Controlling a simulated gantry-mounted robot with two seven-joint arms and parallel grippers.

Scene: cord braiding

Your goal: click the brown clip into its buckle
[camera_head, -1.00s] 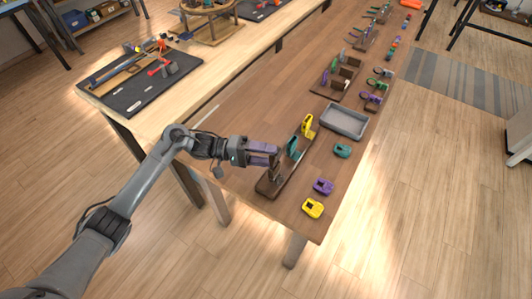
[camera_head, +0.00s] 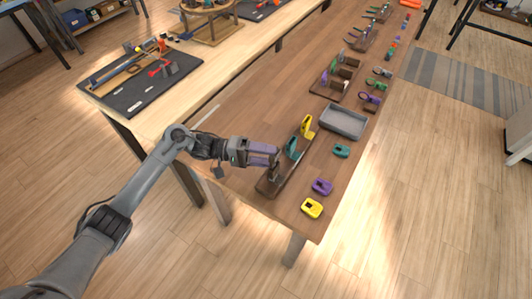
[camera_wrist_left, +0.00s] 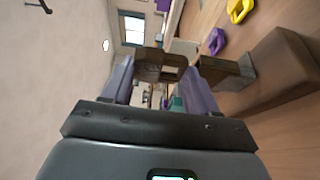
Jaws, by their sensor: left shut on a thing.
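My left gripper (camera_head: 274,156) is shut on the brown clip. In the left wrist view the brown clip (camera_wrist_left: 160,58) is a dark frame with an opening, held between the purple-grey fingers (camera_wrist_left: 160,75). A brown upright piece (camera_head: 273,174) stands at the near end of the wooden rack (camera_head: 289,176), just below the fingertips; I take it for the brown buckle. In the wrist view this piece (camera_wrist_left: 226,74) is beside the right finger. I cannot tell whether clip and buckle touch. In the head view the fingers mostly hide the clip. My right gripper is not in view.
A teal upright (camera_head: 291,149) and a yellow upright (camera_head: 307,126) stand farther along the rack. Loose yellow (camera_head: 312,208), purple (camera_head: 322,187) and teal (camera_head: 341,151) pieces lie to its right. A grey tray (camera_head: 344,122) is behind them. The table's near edge is close.

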